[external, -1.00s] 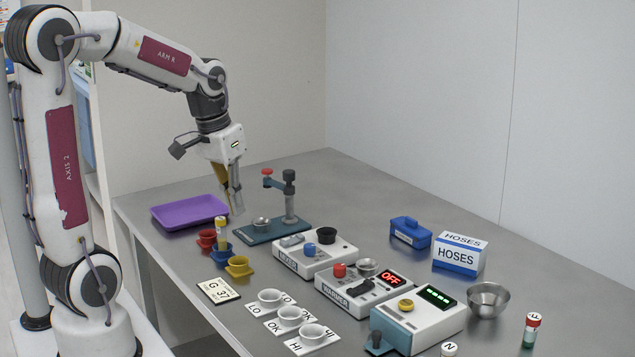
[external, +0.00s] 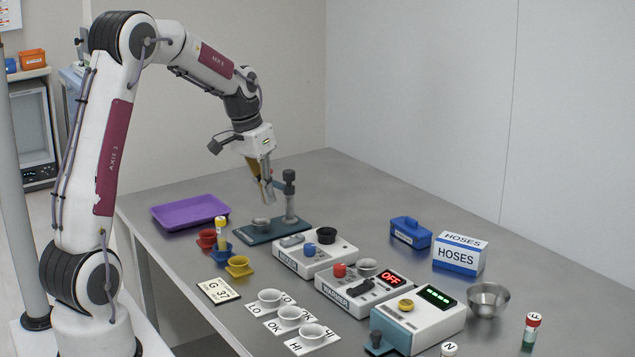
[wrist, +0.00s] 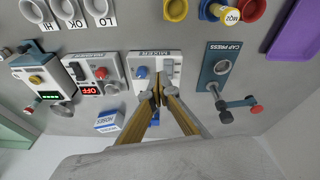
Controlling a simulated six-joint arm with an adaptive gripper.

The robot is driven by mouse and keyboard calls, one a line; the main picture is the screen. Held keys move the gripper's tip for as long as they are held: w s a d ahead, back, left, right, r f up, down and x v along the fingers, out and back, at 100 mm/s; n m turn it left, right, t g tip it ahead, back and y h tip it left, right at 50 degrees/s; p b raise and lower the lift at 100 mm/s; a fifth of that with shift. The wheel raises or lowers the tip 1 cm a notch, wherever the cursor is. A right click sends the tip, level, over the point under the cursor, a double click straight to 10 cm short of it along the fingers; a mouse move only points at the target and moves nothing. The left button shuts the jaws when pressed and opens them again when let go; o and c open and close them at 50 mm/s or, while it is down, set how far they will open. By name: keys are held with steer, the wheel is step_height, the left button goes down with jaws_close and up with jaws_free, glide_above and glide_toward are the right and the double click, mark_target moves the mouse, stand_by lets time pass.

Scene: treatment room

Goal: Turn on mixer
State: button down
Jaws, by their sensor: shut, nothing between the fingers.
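The mixer (external: 316,259) is a white box with a blue knob (external: 308,249), a grey switch (external: 292,241) at its left end and a black cup (external: 326,235) on top. In the wrist view the mixer (wrist: 150,62) lies just beyond the fingertips, with the blue knob (wrist: 141,72) and the grey switch (wrist: 168,68) in sight. The black cup is hidden behind the fingers there. My gripper (external: 269,201) is shut and empty, held above the table over the cap press area, behind and left of the mixer. It also shows in the wrist view (wrist: 158,93).
The cap press (external: 272,231) stands close by, its post (external: 289,196) right beside my gripper. The warmer (external: 362,291) and a box with a green display (external: 417,320) stand toward the front right. Coloured cups and a purple tray (external: 190,212) lie left.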

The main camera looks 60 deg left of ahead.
mark_target(301, 235)
steer(key=w, duration=0.1)
steer(key=w+a+r+m, duration=0.1)
steer(key=w, duration=0.1)
steer(key=w+a+r+m+t, duration=0.1)
steer(key=w, duration=0.1)
steer(key=shift+r, duration=0.15)
stand_by(0.3)
steer(key=shift+s+x, duration=0.15)
steer(key=shift+x, duration=3.35)
steer(key=shift+s+x, duration=0.15)
steer(key=shift+x, duration=3.3)
steer(key=shift+f, duration=0.25)
